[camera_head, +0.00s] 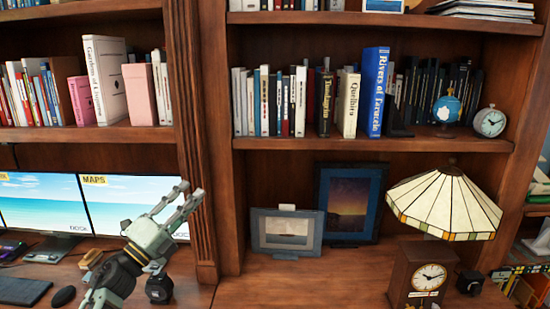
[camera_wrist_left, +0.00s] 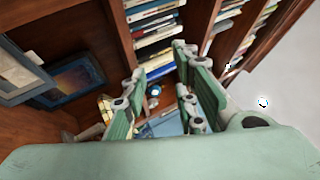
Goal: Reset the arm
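My left arm comes in from the lower left in the head view. Its gripper (camera_head: 190,193) is raised in front of the right-hand monitor, close to the wooden upright between the two bookcase bays. In the left wrist view the two green-grey fingers of the left gripper (camera_wrist_left: 159,62) stand apart with nothing between them. Books and a framed picture show beyond the fingers in that view. My right gripper is in neither view.
Monitors (camera_head: 131,201) stand on the desk at left. The wooden upright (camera_head: 199,140) is close to the left gripper. Picture frames (camera_head: 287,232), a stained-glass lamp (camera_head: 445,203) and a clock (camera_head: 428,277) stand right. Bare desk (camera_head: 320,285) lies in front of the frames.

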